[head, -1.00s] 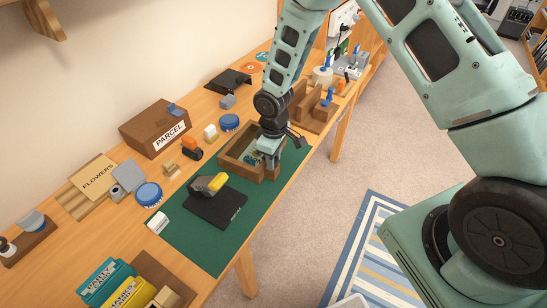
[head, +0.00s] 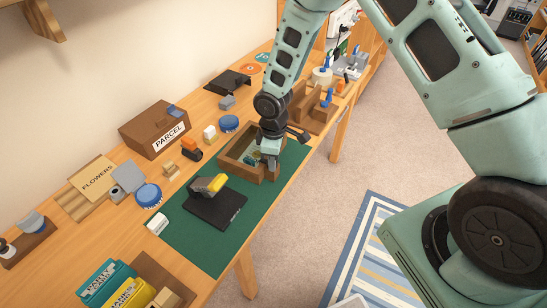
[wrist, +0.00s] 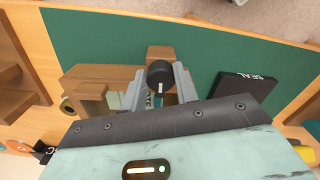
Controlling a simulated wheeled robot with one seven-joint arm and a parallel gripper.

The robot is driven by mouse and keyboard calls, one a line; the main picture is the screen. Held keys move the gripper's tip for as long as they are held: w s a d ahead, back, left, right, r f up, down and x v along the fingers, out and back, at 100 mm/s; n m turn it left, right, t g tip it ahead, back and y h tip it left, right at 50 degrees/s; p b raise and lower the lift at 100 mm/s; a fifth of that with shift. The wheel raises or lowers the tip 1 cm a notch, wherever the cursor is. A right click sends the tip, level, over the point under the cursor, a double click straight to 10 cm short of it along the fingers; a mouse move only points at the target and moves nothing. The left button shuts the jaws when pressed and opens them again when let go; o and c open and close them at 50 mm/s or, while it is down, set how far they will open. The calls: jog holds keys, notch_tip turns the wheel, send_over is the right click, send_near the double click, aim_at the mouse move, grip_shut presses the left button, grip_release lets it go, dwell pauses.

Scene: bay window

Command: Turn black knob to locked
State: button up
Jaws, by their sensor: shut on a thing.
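The black knob (wrist: 160,72) is a short round knob with a white line on its face, on the wall of a wooden box (wrist: 95,72). In the wrist view the white line points down, toward my gripper's palm. My gripper (wrist: 160,86) is shut on the knob, with one grey finger on each side. In the head view my gripper (head: 269,160) is at the front right part of the open wooden box (head: 233,160), and it hides the knob. I see no readable locked mark beside the knob.
The box stands on a green mat (head: 206,244) on the wooden bench. A black pad (head: 222,215) with a grey and yellow tool lies left of it. A blue round tin (head: 229,123) and a wooden rack (head: 307,112) stand close by.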

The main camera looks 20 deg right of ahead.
jog(key=o, duration=1)
jog(key=shift+r, duration=0.1)
notch_tip(320, 180, up, 17)
jog(key=shift+r+b, duration=0.15)
jog(key=shift+b, duration=0.45)
jog(key=s+a+r+m, duration=0.1)
jog(key=s+a+r, duration=0.1)
jog(key=s, duration=0.7)
jog(key=s+a+r+m, duration=0.1)
jog(key=s+a+r, duration=0.1)
jog(key=s, duration=0.7)
jog(key=s+a+r+m, duration=0.1)
jog(key=s+r, duration=0.3)
jog(key=s, duration=0.5)
jog(key=shift+a+m+y, duration=0.3)
jog(key=shift+a, duration=0.6)
